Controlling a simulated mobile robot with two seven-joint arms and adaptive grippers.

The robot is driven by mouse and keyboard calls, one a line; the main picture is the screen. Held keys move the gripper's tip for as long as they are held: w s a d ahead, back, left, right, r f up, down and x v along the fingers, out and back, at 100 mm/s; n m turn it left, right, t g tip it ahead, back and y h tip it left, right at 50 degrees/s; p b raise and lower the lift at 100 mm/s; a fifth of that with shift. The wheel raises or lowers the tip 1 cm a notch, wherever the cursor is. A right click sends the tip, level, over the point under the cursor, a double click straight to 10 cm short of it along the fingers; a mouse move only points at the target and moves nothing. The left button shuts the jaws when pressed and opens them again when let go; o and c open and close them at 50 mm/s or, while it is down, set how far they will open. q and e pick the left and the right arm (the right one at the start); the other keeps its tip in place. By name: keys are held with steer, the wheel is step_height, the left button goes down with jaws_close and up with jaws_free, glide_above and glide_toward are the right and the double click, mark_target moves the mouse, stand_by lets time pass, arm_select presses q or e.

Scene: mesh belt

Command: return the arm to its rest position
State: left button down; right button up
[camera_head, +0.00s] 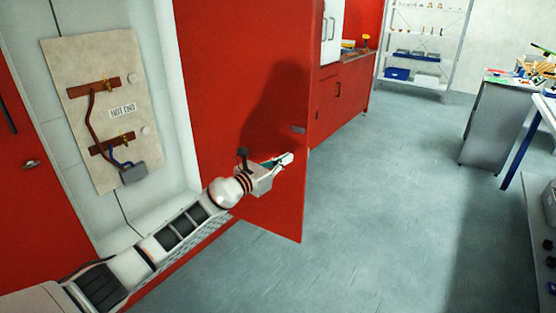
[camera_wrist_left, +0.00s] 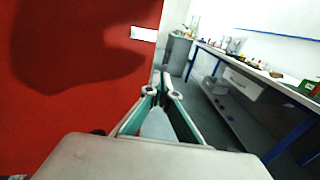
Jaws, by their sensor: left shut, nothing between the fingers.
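My left arm reaches in from the lower left in the head view. My left gripper (camera_head: 286,160) is shut and empty, in front of the open red door (camera_head: 235,75). In the left wrist view the gripper's fingertips (camera_wrist_left: 161,78) are together, with the red door (camera_wrist_left: 60,110) on the left. I cannot tell whether the gripper touches the door. My right gripper is not in view.
Behind the open door, a panel (camera_head: 70,75) with pipes hangs in a white recess. A red cabinet (camera_head: 345,105) and a shelf rack (camera_head: 425,45) stand at the back. A grey counter (camera_head: 487,125) stands at the right. The grey floor (camera_head: 390,190) between is clear.

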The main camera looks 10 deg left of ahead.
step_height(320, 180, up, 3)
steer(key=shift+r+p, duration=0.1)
steer(key=shift+p, duration=0.95)
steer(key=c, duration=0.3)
arm_select(q)
steer(key=s+a+f+m+g+y, duration=0.1)
steer(key=s+a+f+m+y, duration=0.1)
steer(key=s+f+m, duration=0.8)
steer(key=s+a+f+m+g+y, duration=0.2)
steer(key=s+f+m, duration=0.8)
steer(key=s, duration=1.2)
steer(key=s+a+f+m+g+y, duration=0.1)
steer(key=s+a+f+m, duration=0.3)
steer(key=s+f+m, duration=0.6)
steer(key=s+m+y, duration=0.1)
steer(key=s+m, duration=0.2)
steer(key=s, duration=0.2)
steer(key=shift+s+f+m+y, duration=0.2)
steer(key=shift+s+m+y, duration=0.2)
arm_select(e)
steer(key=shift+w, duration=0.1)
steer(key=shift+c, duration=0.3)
